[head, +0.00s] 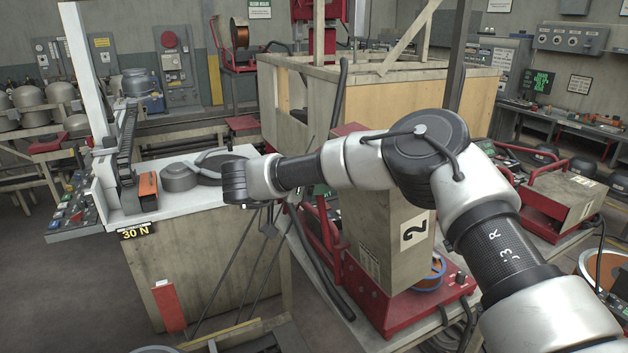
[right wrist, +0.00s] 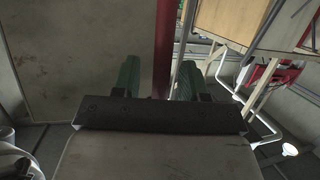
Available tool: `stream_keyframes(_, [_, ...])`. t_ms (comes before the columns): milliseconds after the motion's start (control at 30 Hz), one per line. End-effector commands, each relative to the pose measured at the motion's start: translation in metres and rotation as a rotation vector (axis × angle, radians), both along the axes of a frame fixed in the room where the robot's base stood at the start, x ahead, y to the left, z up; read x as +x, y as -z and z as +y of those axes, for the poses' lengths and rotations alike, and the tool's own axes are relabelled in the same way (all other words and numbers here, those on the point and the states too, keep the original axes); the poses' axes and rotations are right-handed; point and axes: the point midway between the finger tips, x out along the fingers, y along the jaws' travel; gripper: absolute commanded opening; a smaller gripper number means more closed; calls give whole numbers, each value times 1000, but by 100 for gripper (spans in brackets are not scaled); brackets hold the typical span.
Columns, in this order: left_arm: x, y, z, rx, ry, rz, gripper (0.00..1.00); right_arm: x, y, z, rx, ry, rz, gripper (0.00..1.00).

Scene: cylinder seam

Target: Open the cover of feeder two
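Feeder two (head: 395,250) stands right of centre in the head view, a tall grey-beige cover marked "2" on a red base. The cover looks closed. My right arm crosses in front of its upper part. A red tubular rail (head: 327,235) shows at its left side. My right gripper (right wrist: 158,72) has its two green fingers apart in the right wrist view. A red upright bar (right wrist: 163,40) shows in the gap between them, and I cannot tell whether it is touched. A stained grey panel (right wrist: 85,50) fills the left there. My left gripper is not in view.
A white-topped bench (head: 150,215) with dark round parts stands at left. A large wooden crate (head: 290,105) is behind the feeder. Another red-based feeder (head: 565,200) stands at right. Thin dark struts and cables run left of feeder two.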

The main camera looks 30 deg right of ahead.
Motion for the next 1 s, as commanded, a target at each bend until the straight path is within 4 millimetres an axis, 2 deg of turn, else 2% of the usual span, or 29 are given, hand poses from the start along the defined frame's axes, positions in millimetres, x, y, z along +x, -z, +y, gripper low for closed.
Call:
stream_keyframes(233, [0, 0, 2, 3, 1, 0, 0, 0, 1, 0, 0, 1, 3, 44])
stream_keyframes(367, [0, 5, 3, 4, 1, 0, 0, -1, 1, 7, 2, 0, 1, 44])
stream_keyframes(800, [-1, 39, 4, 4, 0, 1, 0, -15, -21, 84, -3, -3, -2, 44])
stream_keyframes(1000, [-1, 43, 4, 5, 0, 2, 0, -19, -27, 101, 0, 0, 0, 44])
